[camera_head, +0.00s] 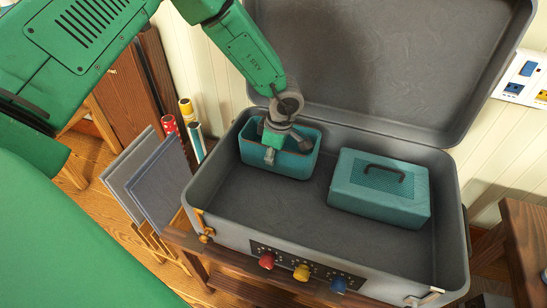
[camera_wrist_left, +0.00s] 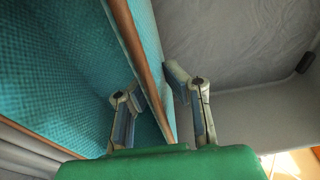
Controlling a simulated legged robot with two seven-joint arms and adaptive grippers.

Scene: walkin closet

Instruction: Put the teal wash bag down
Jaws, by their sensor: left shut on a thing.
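The teal wash bag (camera_head: 296,166), open-topped with a brown rim, is inside the open grey suitcase (camera_head: 196,196), at its back left corner. My left gripper (camera_head: 279,147) comes down from above and is shut on one wall of the bag. In the left wrist view, its fingers (camera_wrist_left: 163,108) lie on either side of the teal wall (camera_wrist_left: 70,75). Whether the bag's underside touches the suitcase floor cannot be told. My right gripper is not in view.
A closed teal case (camera_head: 378,207) with a dark handle lies in the suitcase's right half. The suitcase floor (camera_head: 280,212) is bare in front and between. The raised lid (camera_head: 380,65) stands behind. Red, yellow and blue knobs (camera_head: 301,272) are on the front. Grey panels (camera_head: 150,185) stand left.

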